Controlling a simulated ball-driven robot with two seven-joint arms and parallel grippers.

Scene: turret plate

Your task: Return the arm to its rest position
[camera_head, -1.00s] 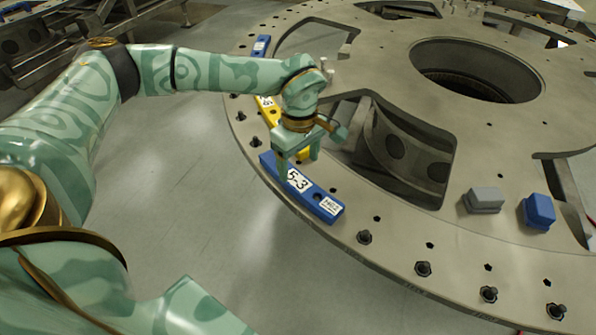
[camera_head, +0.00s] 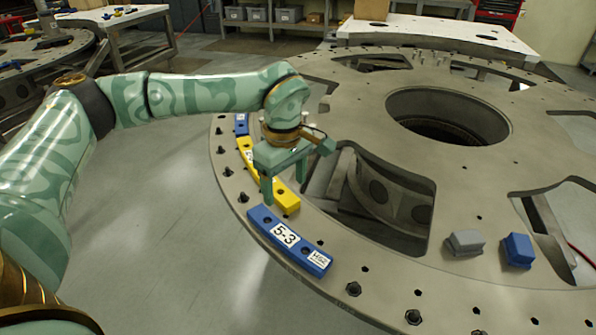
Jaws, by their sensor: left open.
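My left gripper (camera_head: 284,188) is open, pointing down above the rim of the turret plate (camera_head: 480,212). Its fingers hang over the yellow block (camera_head: 287,199), just behind the blue block marked 5-3 (camera_head: 289,240). I see nothing between the fingers. The 5-3 block lies flat along the near left rim, clear of the fingers. The yellow block lies on the rim beyond it, partly hidden by the gripper. Another blue block (camera_head: 241,124) lies farther along the rim. My right gripper is out of view.
A grey block (camera_head: 465,242) and a small blue block (camera_head: 518,251) sit on the plate at right. Bolts (camera_head: 353,289) stand along the near rim. The plate has a round central opening and cutouts. Open floor (camera_head: 165,240) lies left of the plate. Benches stand behind.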

